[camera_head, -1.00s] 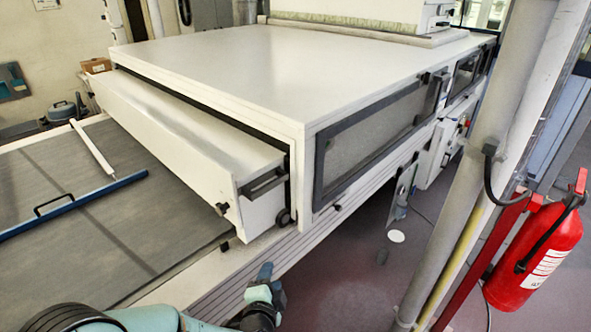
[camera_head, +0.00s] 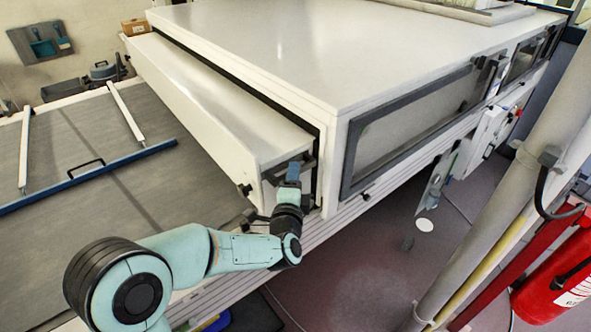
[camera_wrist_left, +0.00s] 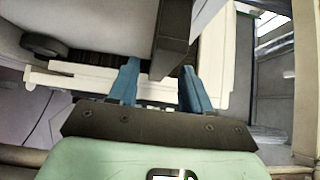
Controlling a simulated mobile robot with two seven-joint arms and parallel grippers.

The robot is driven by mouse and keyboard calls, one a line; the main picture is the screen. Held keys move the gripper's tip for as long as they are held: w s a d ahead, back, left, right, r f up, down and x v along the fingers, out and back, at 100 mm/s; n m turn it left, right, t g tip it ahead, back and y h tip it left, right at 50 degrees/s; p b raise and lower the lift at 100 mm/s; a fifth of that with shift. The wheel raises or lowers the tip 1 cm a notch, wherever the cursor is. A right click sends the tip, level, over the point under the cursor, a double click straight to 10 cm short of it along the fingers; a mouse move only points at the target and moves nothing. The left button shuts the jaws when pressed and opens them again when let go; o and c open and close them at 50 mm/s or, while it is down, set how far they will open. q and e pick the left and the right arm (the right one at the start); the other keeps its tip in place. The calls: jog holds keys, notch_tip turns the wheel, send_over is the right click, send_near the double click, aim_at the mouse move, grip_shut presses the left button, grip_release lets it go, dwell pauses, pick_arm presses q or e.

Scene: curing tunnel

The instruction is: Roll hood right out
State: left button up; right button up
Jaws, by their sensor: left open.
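The hood (camera_head: 215,105) is a long white box that sticks partly out of the left side of the big white tunnel housing (camera_head: 300,55). Its dark handle (camera_head: 309,162) is on the near end face. My left gripper (camera_head: 293,171) is at this handle and hides part of it. In the left wrist view the dark handle bar (camera_wrist_left: 173,45) reaches down toward the gap between the two blue fingers of my left gripper (camera_wrist_left: 160,78). The fingers are apart, and contact with the bar cannot be told. My right gripper is not in view.
A grey bed (camera_head: 75,150) lies left of the hood, with a blue bar (camera_head: 90,175) across it. A grey post (camera_head: 540,150) and a red fire extinguisher (camera_head: 560,275) stand at right. A dark wheel (camera_wrist_left: 44,45) shows in the left wrist view.

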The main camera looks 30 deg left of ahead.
pick_arm(q)
jog(key=shift+x, duration=1.4)
grip_shut()
